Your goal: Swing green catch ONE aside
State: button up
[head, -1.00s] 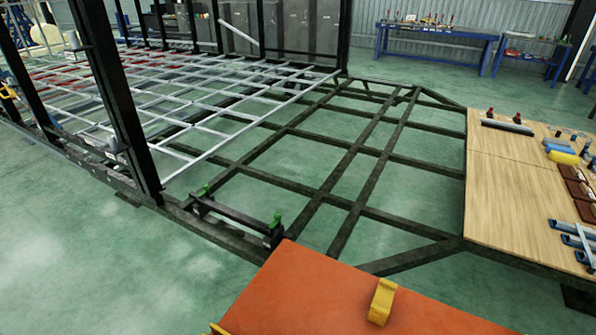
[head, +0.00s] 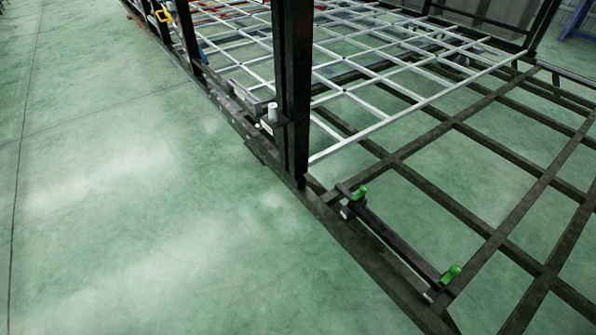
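Two green catches show on a dark bar (head: 400,238) mounted along the near edge of the chassis frame. One green catch (head: 360,192) is at the bar's far left end, near the black upright post. The other green catch (head: 451,273) is at the bar's near right end. Both stick up above the bar. I cannot tell from the picture which of them is ONE. My gripper is not in view.
The dark chassis frame (head: 475,222) has open gaps showing the floor. A black post (head: 292,90) rises beside the bar, with a white cylindrical fitting (head: 272,112) on its left. A light metal grid (head: 385,92) lies behind. The green floor (head: 130,220) at left is clear.

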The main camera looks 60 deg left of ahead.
aim_at(363, 189)
jog(key=u, duration=1.25)
jog(key=i+j, duration=0.25)
jog(key=i, duration=0.2)
jog(key=i+j, duration=0.3)
jog(key=i, duration=0.2)
jog(key=i+j, duration=0.3)
jog(key=i, duration=0.15)
jog(key=i+j, duration=0.25)
jog(key=i, duration=0.2)
jog(key=i+j, duration=0.25)
jog(key=i, duration=0.55)
